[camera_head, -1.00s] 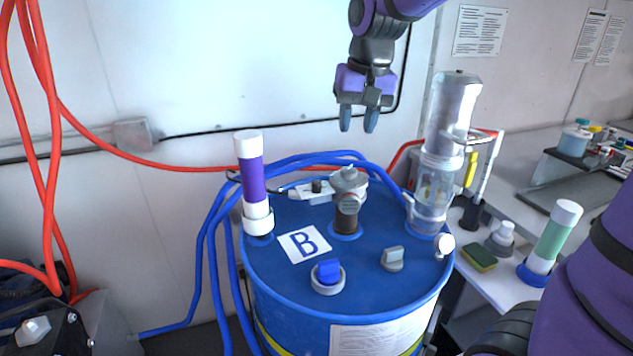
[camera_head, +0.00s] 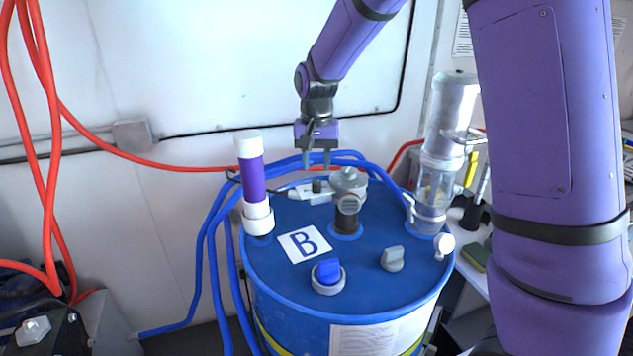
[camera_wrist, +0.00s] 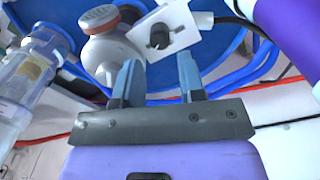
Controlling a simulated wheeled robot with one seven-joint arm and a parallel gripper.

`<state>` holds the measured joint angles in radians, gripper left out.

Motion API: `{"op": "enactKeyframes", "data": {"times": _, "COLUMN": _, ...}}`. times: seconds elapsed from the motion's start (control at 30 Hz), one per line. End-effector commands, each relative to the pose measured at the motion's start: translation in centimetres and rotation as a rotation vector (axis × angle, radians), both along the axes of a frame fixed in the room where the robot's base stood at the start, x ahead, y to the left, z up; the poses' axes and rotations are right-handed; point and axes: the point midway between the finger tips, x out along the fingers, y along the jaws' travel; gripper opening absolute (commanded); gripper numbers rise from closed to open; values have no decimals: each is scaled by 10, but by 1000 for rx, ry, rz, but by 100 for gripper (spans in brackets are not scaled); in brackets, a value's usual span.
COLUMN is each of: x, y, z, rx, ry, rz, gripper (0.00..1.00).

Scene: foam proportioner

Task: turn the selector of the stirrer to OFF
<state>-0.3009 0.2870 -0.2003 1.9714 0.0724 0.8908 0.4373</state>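A small light grey box (camera_head: 302,193) with a dark knob (camera_head: 318,186) on top and a cable attached lies behind the grey-headed fitting (camera_head: 347,200) on the blue drum. I take this knob for the stirrer's selector; no label is readable. In the wrist view the dark knob (camera_wrist: 158,36) sits on a pale plate (camera_wrist: 180,27), ahead of the fingertips and between their lines. My gripper (camera_head: 316,163) is open and empty, above and slightly behind the box, apart from it. The wrist view shows its two blue-grey fingers (camera_wrist: 158,75) spread.
The blue drum (camera_head: 290,295) also bears a purple tube (camera_head: 251,180), a blue knob (camera_head: 328,272), a grey knob (camera_head: 392,259) and a clear cylinder (camera_head: 436,190). Blue hoses (camera_head: 212,235) loop behind it. The wall stands close behind my gripper.

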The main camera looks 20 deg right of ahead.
Motion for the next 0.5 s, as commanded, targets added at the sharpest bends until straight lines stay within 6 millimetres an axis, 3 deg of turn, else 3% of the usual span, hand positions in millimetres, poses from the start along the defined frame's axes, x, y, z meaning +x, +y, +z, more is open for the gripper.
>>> {"op": "enactKeyframes", "data": {"times": 0.2, "x": 0, "y": 0, "z": -36, "rx": -1, "ry": 1, "rz": 0, "gripper": 37}}
{"op": "enactKeyframes", "data": {"times": 0.5, "x": 0, "y": 0, "z": -56, "rx": 0, "ry": 0, "rz": 0, "gripper": 37}}
